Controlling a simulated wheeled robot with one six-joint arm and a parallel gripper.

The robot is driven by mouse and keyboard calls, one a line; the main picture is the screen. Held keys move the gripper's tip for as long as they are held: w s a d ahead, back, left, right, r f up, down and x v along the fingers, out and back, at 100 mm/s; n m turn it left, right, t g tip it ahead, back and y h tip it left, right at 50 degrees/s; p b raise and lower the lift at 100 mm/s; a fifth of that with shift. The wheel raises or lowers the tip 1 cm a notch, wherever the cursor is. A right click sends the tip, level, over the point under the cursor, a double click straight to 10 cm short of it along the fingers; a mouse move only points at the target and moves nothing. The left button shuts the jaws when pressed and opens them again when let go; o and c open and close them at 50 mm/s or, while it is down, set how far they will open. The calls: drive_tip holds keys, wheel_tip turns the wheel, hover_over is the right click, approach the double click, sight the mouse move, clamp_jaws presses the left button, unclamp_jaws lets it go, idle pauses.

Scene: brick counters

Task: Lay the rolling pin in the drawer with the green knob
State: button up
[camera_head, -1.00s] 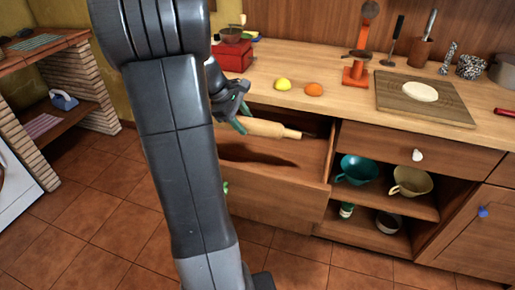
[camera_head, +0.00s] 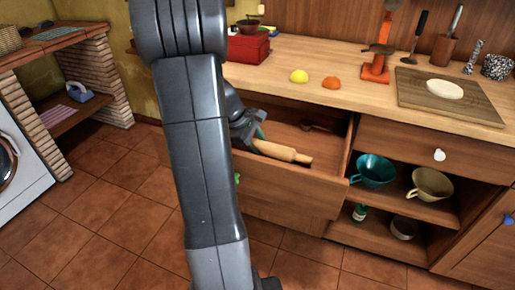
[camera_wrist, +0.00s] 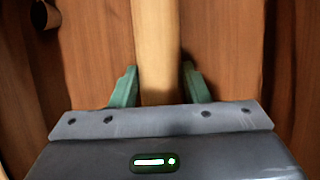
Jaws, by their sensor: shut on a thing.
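The rolling pin (camera_head: 280,152) is pale wood and lies level within the outline of the open drawer (camera_head: 290,195). It also shows in the wrist view (camera_wrist: 158,50), running between the green fingers. My gripper (camera_head: 259,140) is shut on the pin near its left end, partly hidden by my arm in the head view; its fingers also show in the wrist view (camera_wrist: 160,85). The green knob (camera_head: 237,179) is on the drawer's front, beside my arm. I cannot tell whether the pin touches the drawer floor.
A small dark brown object (camera_head: 318,126) lies at the back of the drawer. On the counter are a yellow fruit (camera_head: 299,76), an orange fruit (camera_head: 331,83), a red box (camera_head: 248,48) and a board (camera_head: 450,97). Teal (camera_head: 373,170) and tan (camera_head: 430,185) cups stand on the shelf.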

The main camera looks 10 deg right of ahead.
drive_tip(key=shift+f, duration=0.4)
drive_tip(key=shift+f, duration=0.2)
drive_tip(key=o, duration=1.2)
drive_tip(key=shift+o, duration=0.2)
drive_tip(key=shift+r, duration=0.15)
drive_tip(key=shift+r, duration=0.2)
drive_tip(key=p+v, duration=0.3)
drive_tip(key=v, duration=0.8)
drive_tip(key=shift+a+r, duration=0.2)
drive_tip(key=shift+r, duration=0.1)
